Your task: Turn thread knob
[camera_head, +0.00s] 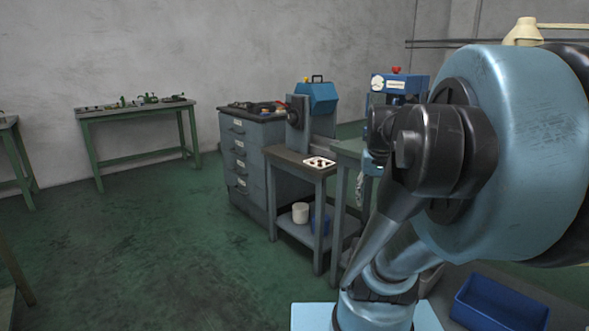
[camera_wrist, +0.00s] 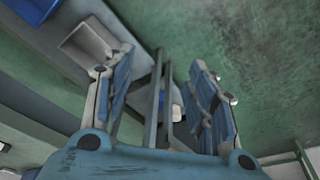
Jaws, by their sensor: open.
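I cannot tell which part is the thread knob. In the head view a blue machine (camera_head: 402,83) with a round white dial and a small red knob (camera_head: 396,69) on top stands right of centre, partly hidden by my arm. I cannot make out the gripper in the head view.
A green bench (camera_head: 140,112) stands at the back wall. A blue bin (camera_head: 499,304) is at lower right.

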